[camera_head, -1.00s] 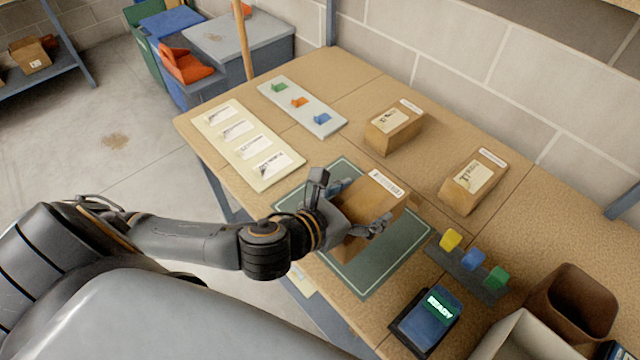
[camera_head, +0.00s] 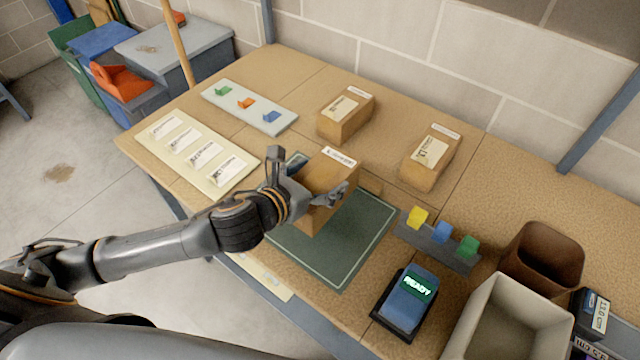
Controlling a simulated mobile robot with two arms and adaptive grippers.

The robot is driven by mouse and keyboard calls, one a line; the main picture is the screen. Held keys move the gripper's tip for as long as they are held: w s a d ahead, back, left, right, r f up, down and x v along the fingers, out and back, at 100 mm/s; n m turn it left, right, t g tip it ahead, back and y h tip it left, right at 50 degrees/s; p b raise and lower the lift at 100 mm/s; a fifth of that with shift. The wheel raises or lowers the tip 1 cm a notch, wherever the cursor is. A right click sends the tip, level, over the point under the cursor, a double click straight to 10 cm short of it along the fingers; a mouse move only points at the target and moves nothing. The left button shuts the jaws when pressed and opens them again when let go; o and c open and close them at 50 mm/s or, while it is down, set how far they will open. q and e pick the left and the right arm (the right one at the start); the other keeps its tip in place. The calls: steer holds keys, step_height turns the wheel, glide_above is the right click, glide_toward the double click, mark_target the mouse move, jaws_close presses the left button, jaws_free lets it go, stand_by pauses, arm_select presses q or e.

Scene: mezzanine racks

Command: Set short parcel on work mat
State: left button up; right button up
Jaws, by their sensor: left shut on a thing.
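The green work mat (camera_head: 345,255) with a pale border line lies on the brown table. My left gripper (camera_head: 309,194) is shut on a brown cardboard parcel (camera_head: 327,174) with a white barcode label. The parcel is over the back left part of the mat; I cannot tell whether it touches the mat. The gripper hides its near left side. Two other brown parcels stand behind, one at the back middle (camera_head: 346,116) and one at the back right (camera_head: 431,158). My right gripper is not in view.
A label board (camera_head: 200,152) and a tray with coloured clips (camera_head: 250,107) lie at the left. A rack of coloured pieces (camera_head: 438,240), a scanner reading READY (camera_head: 408,299), a brown bin (camera_head: 543,258) and a pale bin (camera_head: 512,318) stand at the right.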

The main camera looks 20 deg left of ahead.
arm_select(q)
steer(key=w+f, duration=0.3)
steer(key=shift+a+f, duration=0.1)
steer(key=shift+a, duration=0.25)
step_height(320, 180, down, 3)
steer(key=shift+w+a+p, duration=0.1)
steer(key=shift+p, duration=0.3)
steer(key=shift+f, duration=0.25)
steer(key=shift+f, duration=0.1)
steer(key=o, duration=1.6)
steer(key=shift+f, duration=0.1)
steer(key=b+v, duration=0.2)
steer(key=v, duration=0.9)
steer(key=shift+s+a+r, duration=0.15)
steer(key=shift+s+r, duration=0.15)
steer(key=shift+s, duration=0.2)
